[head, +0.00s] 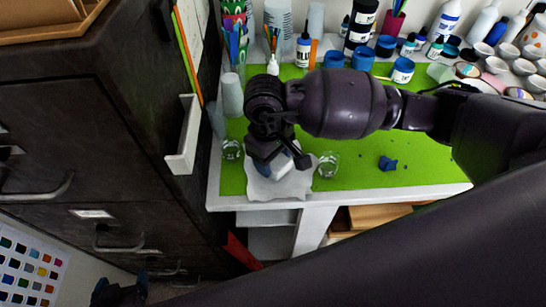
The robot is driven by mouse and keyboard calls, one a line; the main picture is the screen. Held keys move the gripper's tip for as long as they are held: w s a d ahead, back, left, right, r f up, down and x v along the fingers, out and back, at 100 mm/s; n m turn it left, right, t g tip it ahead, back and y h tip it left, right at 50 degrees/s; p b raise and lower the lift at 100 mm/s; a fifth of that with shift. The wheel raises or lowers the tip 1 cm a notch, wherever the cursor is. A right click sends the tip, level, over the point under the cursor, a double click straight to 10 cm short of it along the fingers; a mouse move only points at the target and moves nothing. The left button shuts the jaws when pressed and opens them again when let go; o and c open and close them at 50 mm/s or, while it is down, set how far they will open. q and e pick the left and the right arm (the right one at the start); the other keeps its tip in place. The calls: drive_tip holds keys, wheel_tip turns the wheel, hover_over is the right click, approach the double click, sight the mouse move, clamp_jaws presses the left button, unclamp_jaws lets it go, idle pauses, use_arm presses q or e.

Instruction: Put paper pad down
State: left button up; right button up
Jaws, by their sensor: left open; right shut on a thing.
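My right gripper (278,163) points down over the front left of the green-topped table. It is shut on a small white and grey-blue block, which looks like the paper pad (284,170); the gripper hides part of it. The block is over a white sheet with an uneven outline (293,187) at the table's front edge. I cannot tell whether the block touches the sheet. My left gripper (119,294) is low at the bottom left, away from the table, in front of the dark cabinet. It is open and looks empty.
Clear cups (329,165) and (231,150) stand either side of the sheet. A dark blue lump (388,163) lies on the green mat (350,178). Bottles, blue-lidded jars (402,70) and cups crowd the back. A dark cabinet (80,140) stands left.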

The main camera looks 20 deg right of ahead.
drive_tip(key=shift+f, duration=0.2)
drive_tip(key=shift+f, duration=0.1)
drive_tip(key=o, duration=0.9)
wheel_tip(320, 180, up, 12)
drive_tip(key=w, duration=0.1)
drive_tip(key=shift+w+a+b, duration=0.15)
drive_tip(key=shift+a+b, duration=0.2)
drive_tip(key=shift+a, duration=0.05)
